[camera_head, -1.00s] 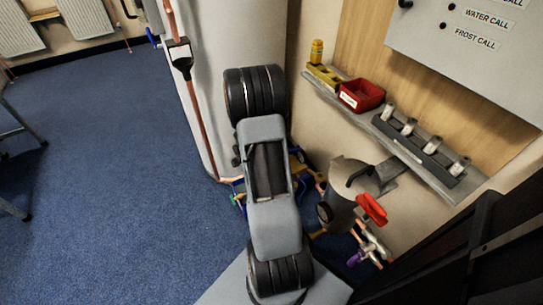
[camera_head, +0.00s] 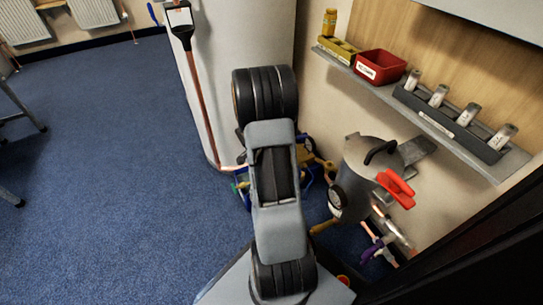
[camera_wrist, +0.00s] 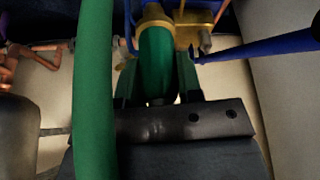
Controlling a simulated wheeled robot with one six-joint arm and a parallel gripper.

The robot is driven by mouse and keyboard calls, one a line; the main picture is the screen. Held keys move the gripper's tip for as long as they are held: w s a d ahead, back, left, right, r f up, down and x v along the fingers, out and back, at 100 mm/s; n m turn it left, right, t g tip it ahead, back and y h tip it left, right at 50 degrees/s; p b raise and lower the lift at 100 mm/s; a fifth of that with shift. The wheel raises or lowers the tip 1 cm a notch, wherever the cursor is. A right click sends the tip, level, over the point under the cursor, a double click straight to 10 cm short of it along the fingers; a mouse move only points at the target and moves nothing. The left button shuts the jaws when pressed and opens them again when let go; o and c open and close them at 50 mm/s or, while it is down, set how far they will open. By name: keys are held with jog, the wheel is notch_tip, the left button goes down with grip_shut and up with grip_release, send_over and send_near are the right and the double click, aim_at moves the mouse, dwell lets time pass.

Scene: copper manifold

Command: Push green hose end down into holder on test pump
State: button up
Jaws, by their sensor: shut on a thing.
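In the wrist view my gripper (camera_wrist: 158,84) is shut on the green hose end (camera_wrist: 157,55), with one dark finger on each side of it. A brass collar (camera_wrist: 153,18) sits at the top of the hose end. A green hose length (camera_wrist: 95,90) runs up the left of this view, in front of part of the gripper. I cannot tell whether the end is in a holder. In the head view my arm hides the gripper and the hose end. A grey metal vessel (camera_head: 366,165) with a gauge and red lever stands to its right; I cannot tell whether it is the test pump.
A blue bar (camera_wrist: 255,47) and a brass plate (camera_wrist: 200,12) are close to the gripper. Copper pipes (camera_wrist: 40,55) lie left. A shelf (camera_head: 500,168) with a red bin (camera_head: 380,67) juts from the wall. Blue carpet (camera_head: 110,170) is open to the left.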

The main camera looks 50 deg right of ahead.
notch_tip(320, 180, down, 2)
jog(key=shift+f+b, duration=0.1)
jog(key=shift+b, duration=0.75)
notch_tip(320, 180, down, 2)
jog(key=shift+f, duration=0.1)
notch_tip(320, 180, down, 10)
jog(key=shift+r, duration=0.25)
jog(key=shift+f, duration=0.2)
jog(key=shift+f, duration=1.2)
jog(key=shift+f, duration=0.8)
dwell(0.6)
jog(key=o, duration=1.1)
jog(key=shift+c, duration=0.2)
